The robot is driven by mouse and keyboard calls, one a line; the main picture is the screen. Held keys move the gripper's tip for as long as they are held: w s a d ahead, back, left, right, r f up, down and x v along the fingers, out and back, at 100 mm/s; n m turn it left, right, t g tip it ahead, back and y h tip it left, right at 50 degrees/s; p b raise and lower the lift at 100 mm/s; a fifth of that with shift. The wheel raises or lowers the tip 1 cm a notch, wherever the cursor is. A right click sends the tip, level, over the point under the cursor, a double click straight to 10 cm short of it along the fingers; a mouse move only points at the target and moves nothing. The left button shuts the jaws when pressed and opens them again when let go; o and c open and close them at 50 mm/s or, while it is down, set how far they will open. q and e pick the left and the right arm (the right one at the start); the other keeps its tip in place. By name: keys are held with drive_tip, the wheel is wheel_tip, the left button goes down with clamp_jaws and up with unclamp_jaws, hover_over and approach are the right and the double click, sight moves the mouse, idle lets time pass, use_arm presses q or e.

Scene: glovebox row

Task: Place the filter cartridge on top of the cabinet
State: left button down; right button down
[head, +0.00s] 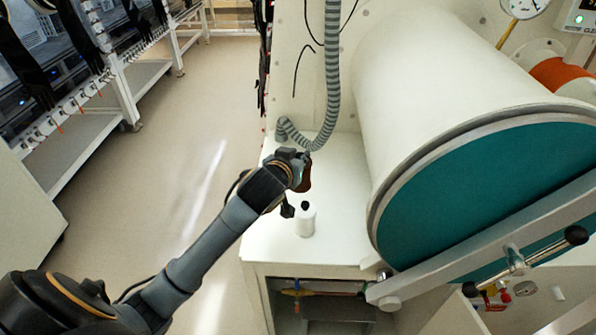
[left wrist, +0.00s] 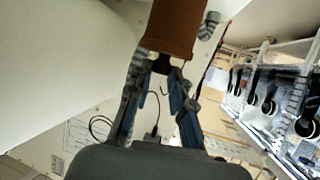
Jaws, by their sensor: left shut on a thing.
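The filter cartridge, a brown cylinder (head: 306,174), is at my left gripper (head: 295,180) in the head view, partly hidden by the fingers. In the left wrist view the brown cartridge (left wrist: 172,25) fills the top centre, beyond the fingertips of the left gripper (left wrist: 166,75). A small dark end of it sits between the fingers, which are shut on it. The white cabinet top (head: 340,232) lies below the gripper in the head view. I cannot tell whether the cartridge touches it. My right gripper is not in view.
A white bottle with a black cap (head: 305,221) stands on the cabinet top close to the gripper. A large white chamber (head: 440,85) with a teal door (head: 490,195) borders it on the right. A grey ribbed hose (head: 332,75) hangs behind. Open floor lies left.

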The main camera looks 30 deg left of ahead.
use_arm(q)
drive_tip(key=w+a+f, duration=0.1)
drive_tip(key=w, duration=0.1)
drive_tip(key=w+a+f, duration=0.1)
drive_tip(key=shift+w+a+f+p, duration=0.1)
drive_tip(key=shift+w+a+p, duration=0.3)
drive_tip(key=w+a+f+p, duration=0.1)
drive_tip(key=w+a+f, duration=0.1)
drive_tip(key=f, duration=0.6)
drive_tip(key=shift+p+x, duration=0.3)
drive_tip(key=shift+x, duration=0.65)
drive_tip(key=shift+f, duration=0.2)
drive_tip(key=c, duration=1.2)
unclamp_jaws()
drive_tip(key=shift+r, duration=0.1)
